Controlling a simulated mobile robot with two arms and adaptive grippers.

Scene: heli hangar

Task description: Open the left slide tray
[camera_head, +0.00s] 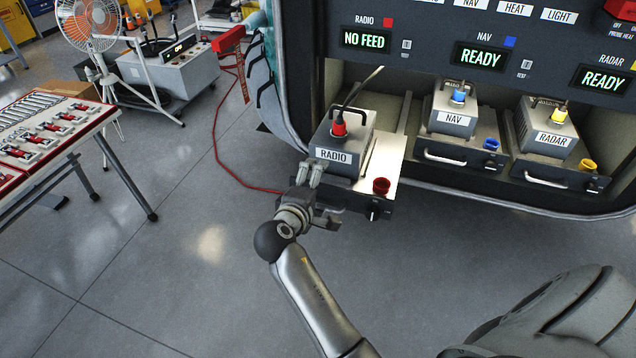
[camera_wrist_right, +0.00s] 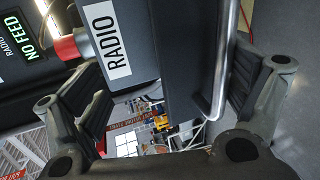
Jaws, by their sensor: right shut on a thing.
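The left slide tray (camera_head: 384,165) carries a grey box labelled RADIO (camera_head: 343,140) with a red connector and cable on top. This tray sticks out of the bay further than the two trays to its right. A red cup (camera_head: 381,186) sits at its front right corner. My right gripper (camera_head: 316,192) is at the left part of the tray's front and covers the handle there. In the right wrist view, the metal handle bar (camera_wrist_right: 222,60) runs between the fingers of the right gripper (camera_wrist_right: 170,100), close to the right finger. My left gripper is not in view.
The NAV tray (camera_head: 450,154) and RADAR tray (camera_head: 548,173) sit to the right. Above, the panel reads NO FEED (camera_head: 367,39) for radio. A tool table (camera_head: 50,130), a fan (camera_head: 90,25) and a cart stand at left. The floor in front is clear.

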